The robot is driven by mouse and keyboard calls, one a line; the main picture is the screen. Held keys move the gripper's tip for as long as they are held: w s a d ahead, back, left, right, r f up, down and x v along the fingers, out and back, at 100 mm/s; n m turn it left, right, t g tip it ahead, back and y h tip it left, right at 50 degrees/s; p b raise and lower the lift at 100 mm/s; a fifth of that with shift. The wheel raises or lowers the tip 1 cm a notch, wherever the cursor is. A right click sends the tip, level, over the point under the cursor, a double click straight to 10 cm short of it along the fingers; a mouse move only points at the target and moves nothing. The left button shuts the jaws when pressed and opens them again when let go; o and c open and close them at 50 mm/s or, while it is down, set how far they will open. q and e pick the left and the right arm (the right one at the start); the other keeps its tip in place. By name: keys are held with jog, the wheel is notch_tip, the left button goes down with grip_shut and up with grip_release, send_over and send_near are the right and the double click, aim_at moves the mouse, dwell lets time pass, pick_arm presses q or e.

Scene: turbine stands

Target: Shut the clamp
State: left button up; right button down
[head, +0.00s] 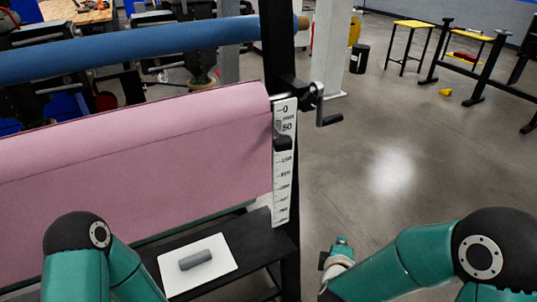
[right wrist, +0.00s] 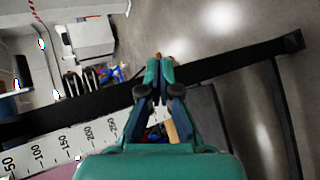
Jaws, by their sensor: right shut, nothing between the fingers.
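A black clamp (head: 289,88) with a grey crank handle (head: 320,104) sits on the dark upright post, at the top of a white measuring scale (head: 285,165). A small black lever (head: 282,139) sticks out over the scale below it. I cannot tell how far the clamp is closed. My right gripper (head: 341,243) is low, right of the post and well below the clamp, touching nothing that I can see. In the right wrist view its teal fingers (right wrist: 160,66) meet at the tips, shut and empty. The scale (right wrist: 75,148) also shows there. My left gripper is out of view.
A pink fabric roll (head: 140,140) hangs left of the post, under a blue roll (head: 130,50). A white plate with a grey cylinder (head: 197,261) lies on the black shelf (head: 255,230).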

aim_at(279, 138)
jog(key=a+r+n+t, duration=0.25)
jog(key=a+r, duration=0.45)
jog(key=r, duration=0.5)
jog(key=s+a+r+t+y, duration=0.2)
jog(key=s+a+r, duration=0.2)
jog(key=a+r, duration=0.3)
jog(key=s+a+r+t+y, duration=0.1)
jog(key=s+a+r+y, duration=0.2)
jog(key=a+r, duration=0.4)
jog(key=shift+s+a+r+n+t, duration=0.2)
jog(key=shift+s+a+n+t, duration=0.2)
jog(key=shift+s, duration=0.5)
jog(key=shift+w+d, duration=0.1)
jog(key=shift+w, duration=0.05)
jog(key=w+d+p, duration=0.1)
jog(key=w+d, duration=0.1)
jog(key=w, duration=0.9)
jog(key=shift+d, duration=0.35)
jog(key=shift+y, duration=0.3)
